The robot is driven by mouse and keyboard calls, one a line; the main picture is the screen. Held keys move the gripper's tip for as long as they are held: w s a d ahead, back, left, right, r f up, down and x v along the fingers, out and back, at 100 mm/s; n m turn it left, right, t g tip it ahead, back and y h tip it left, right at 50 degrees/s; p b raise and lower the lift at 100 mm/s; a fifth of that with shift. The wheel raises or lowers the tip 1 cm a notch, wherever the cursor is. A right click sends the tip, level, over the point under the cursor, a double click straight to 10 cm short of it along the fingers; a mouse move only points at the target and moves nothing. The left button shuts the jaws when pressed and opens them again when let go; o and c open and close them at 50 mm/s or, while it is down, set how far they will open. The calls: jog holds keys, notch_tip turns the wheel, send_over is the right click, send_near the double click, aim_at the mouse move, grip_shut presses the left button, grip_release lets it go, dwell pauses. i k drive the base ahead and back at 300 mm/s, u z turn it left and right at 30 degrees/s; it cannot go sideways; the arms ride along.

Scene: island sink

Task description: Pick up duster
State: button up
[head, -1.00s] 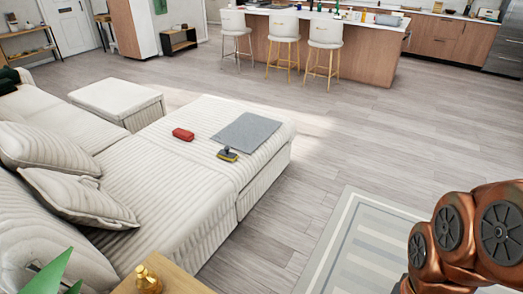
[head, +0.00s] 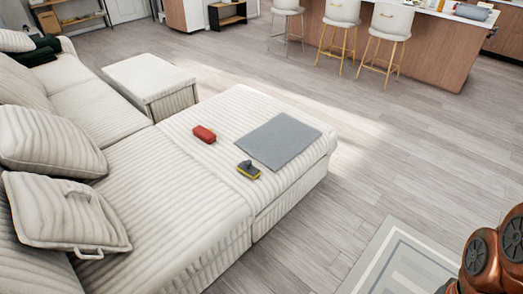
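Two small things lie on the cream corduroy sofa's chaise (head: 170,160). One is a dark grey, brush-like block with a yellow lower edge (head: 248,170), at the near left corner of a grey mat. The other is a red, rounded oblong block (head: 204,134), a little farther away to the left. Either could be the duster; I cannot tell which from this view. The grey mat (head: 280,142) lies flat on the chaise. My gripper is not in view; only copper-coloured links of my arm show at the lower right, well away from both blocks.
Striped cushions (head: 65,212) lie on the sofa's left part. A cream ottoman (head: 150,82) stands beyond the chaise. Wooden floor (head: 420,150) to the right is open, with a pale rug (head: 405,262) at lower right. Bar stools (head: 385,45) and a kitchen island stand at the back.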

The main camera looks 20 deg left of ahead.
aim_at(248, 167)
jog(key=i, duration=2.45)
jog(key=u, duration=3.6)
jog(key=i, duration=0.5)
jog(key=z, duration=0.05)
